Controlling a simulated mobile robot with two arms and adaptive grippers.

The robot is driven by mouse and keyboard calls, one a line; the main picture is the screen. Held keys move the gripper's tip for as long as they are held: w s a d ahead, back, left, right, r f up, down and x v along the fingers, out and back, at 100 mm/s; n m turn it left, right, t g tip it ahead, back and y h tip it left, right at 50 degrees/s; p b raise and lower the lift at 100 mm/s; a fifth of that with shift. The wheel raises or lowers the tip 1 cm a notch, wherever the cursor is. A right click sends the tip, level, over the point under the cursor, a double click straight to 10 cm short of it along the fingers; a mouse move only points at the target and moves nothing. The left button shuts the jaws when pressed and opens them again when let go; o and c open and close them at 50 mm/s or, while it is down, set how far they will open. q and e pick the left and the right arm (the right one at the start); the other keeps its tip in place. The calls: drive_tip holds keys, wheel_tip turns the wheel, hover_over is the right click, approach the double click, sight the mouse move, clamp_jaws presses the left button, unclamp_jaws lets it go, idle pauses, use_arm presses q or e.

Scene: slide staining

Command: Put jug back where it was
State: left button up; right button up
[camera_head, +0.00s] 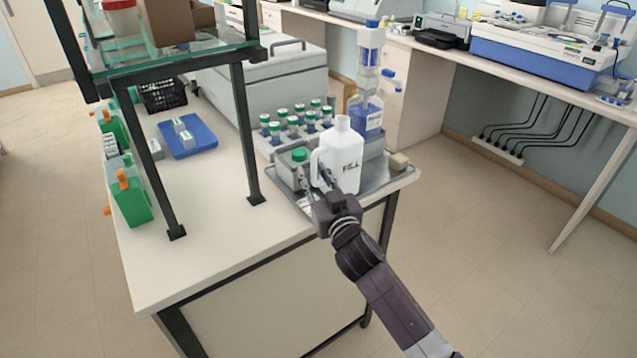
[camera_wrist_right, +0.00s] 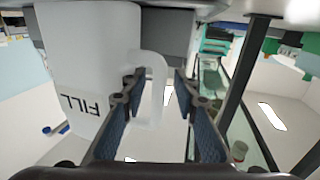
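The white jug (camera_head: 343,150), marked FILL, is upright at the front of the metal tray (camera_head: 397,181) on the bench corner. My right gripper (camera_head: 318,183) is at its handle side, partly covering its lower part. In the right wrist view the jug (camera_wrist_right: 88,60) appears upside down, with its handle (camera_wrist_right: 157,85) between the two fingers. The right gripper (camera_wrist_right: 157,100) is open, with a gap beside the handle. My left gripper is not in view.
A small beige block (camera_head: 399,161) is on the tray's right. A glass shelf (camera_head: 185,55) on black posts stands left. The front bench top is clear.

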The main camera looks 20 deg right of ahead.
drive_tip(key=shift+s, duration=0.4)
drive_tip(key=s+d+b, duration=0.1)
drive_tip(key=s, duration=1)
drive_tip(key=shift+d, duration=0.1)
wheel_tip(320, 180, down, 27)
drive_tip(key=s+d+g, duration=0.2)
drive_tip(key=s+g, duration=0.1)
drive_tip(key=g, duration=0.2)
drive_tip(key=s+d+f+n+g+h, duration=0.1)
drive_tip(key=s+f+g, duration=0.2)
drive_tip(key=s+f, duration=0.6)
drive_tip(key=s+d+f+g, duration=0.15)
drive_tip(key=s+f, duration=0.25)
drive_tip(key=f, duration=0.8)
drive_tip(key=s+f+g, duration=0.2)
drive_tip(key=s+f, duration=0.4)
drive_tip(key=s, duration=0.5)
drive_tip(key=s+d+f+g, duration=0.1)
drive_tip(key=s+f+g, duration=0.2)
drive_tip(key=s, duration=0.9)
drive_tip(key=s+f+g, duration=0.2)
drive_tip(key=s+f, duration=0.6)
drive_tip(key=s, duration=0.3)
drive_tip(key=shift+s+d+f+h, duration=0.15)
drive_tip(key=shift+d+f+h, duration=0.15)
drive_tip(key=shift+d+f, duration=0.05)
